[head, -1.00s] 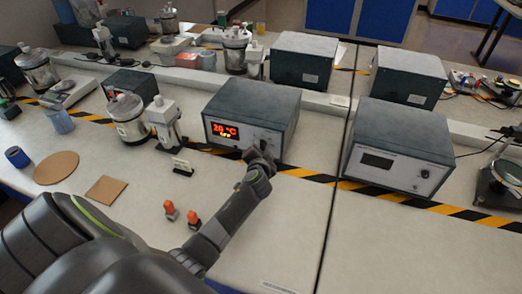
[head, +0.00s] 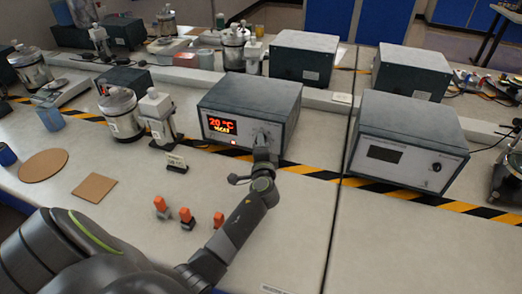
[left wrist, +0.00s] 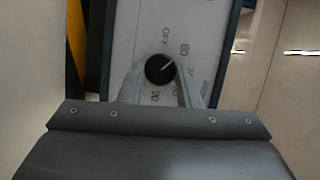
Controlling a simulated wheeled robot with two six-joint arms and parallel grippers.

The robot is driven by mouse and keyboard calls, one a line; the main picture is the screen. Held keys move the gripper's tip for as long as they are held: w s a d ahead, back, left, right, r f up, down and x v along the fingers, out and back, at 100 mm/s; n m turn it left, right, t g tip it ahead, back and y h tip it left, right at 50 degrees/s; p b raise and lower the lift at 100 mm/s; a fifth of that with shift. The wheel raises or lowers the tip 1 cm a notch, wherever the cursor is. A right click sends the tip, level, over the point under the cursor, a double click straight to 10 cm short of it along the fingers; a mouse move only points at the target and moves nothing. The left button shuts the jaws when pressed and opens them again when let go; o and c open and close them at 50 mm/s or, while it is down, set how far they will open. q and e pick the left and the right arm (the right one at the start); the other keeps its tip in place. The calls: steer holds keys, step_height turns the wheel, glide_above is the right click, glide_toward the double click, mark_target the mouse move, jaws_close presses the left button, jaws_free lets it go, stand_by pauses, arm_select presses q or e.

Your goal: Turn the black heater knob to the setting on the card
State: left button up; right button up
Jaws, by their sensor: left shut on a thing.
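My left gripper (head: 263,148) is at the right part of that panel and hides the knob in the head view. In the left wrist view the round black knob (left wrist: 158,69) sits between my fingers, which are shut on it. Its pale mark points up and right, toward the printed 60. OFF is printed above it.
A second grey box (head: 405,145) with a dark display stands to the right. A jar (head: 121,113) and a white bottle (head: 157,115) stand left of the heater. Several orange-topped pieces (head: 186,217) stand near my left arm. The bench front right is clear.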

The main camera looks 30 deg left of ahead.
arm_select(q)
steer(key=shift+f+m+b, duration=0.15)
steer(key=shift+m+b, duration=0.15)
stand_by(0.4)
steer(key=o, duration=1)
